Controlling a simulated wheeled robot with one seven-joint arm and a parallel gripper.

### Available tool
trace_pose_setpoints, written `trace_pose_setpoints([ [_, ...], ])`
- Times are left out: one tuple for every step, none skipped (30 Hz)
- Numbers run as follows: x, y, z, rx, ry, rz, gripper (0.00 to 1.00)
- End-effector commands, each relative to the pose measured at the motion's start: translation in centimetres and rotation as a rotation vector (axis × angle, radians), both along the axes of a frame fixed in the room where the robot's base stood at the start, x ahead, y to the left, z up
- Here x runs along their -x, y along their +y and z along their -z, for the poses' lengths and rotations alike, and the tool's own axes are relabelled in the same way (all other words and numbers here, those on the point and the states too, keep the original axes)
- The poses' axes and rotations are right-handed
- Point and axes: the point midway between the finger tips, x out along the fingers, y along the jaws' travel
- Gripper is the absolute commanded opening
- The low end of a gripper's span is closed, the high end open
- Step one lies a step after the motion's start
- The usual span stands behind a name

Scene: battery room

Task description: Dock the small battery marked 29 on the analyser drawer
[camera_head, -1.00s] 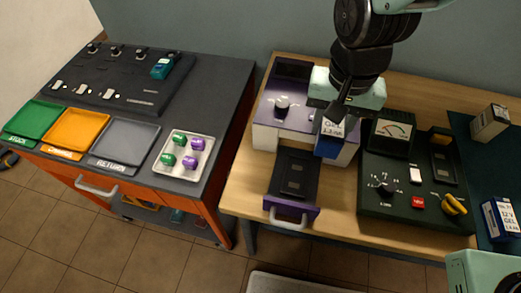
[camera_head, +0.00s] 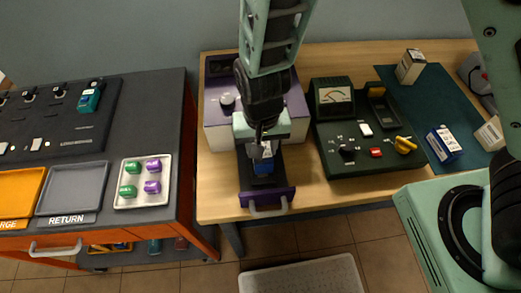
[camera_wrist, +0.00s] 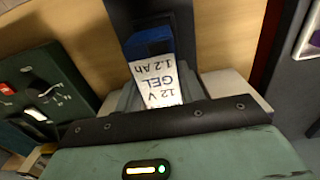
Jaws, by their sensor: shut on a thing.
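My gripper (camera_head: 263,148) is shut on a small blue battery (camera_head: 263,168) with a white label, hanging over the drawer. In the wrist view the battery (camera_wrist: 160,80) shows a white "12 V GEL 1.2 Ah" label and a blue end; no number 29 is legible. The analyser (camera_head: 222,118) is a purple-topped, pale box with a knob. Its drawer (camera_head: 266,197) is pulled out, with a dark bed, purple front and pale handle. The battery and arm hide part of the bed. I cannot tell whether the battery touches it.
A green meter unit (camera_head: 365,160) with a yellow clip stands right of the drawer. Another blue battery (camera_head: 443,143) and pale boxes (camera_head: 410,66) are on or beside the dark mat (camera_head: 440,100). A tray of green and purple cells (camera_head: 143,180) lies on the cart at left.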

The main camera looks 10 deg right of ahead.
Motion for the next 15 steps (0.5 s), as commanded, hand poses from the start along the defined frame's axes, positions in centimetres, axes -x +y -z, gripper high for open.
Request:
trace_pose_setpoints([
  [-0.1,0.0,0.2,-0.001,-0.001,0.001,0.00],
  [-0.1,0.0,0.4,-0.001,0.000,0.001,0.00],
  [-0.1,0.0,0.8,0.000,0.000,0.002,0.00],
  [0.0,0.0,1.1,0.001,0.001,0.002,0.00],
  [0.0,0.0,1.6,0.001,0.001,0.002,0.00],
  [0.0,-0.1,2.2,0.001,0.003,0.002,0.00],
  [0.0,-0.1,2.7,0.001,0.002,0.003,0.00],
  [-0.1,0.0,3.1,0.001,0.001,0.002,0.00],
  [0.0,0.0,3.6,0.001,0.002,0.001,0.00],
  [-0.1,0.0,3.9,0.000,0.001,0.002,0.00],
  [-0.1,0.0,4.1,0.000,0.000,0.002,0.00],
  [0.0,0.0,4.3,-0.001,0.000,0.001,0.00],
  [0.0,0.0,4.5,-0.001,0.000,0.001,0.00],
  [0.0,0.0,4.5,-0.001,0.000,0.001,0.00],
  [0.0,0.1,4.5,-0.002,0.000,0.000,0.00],
])
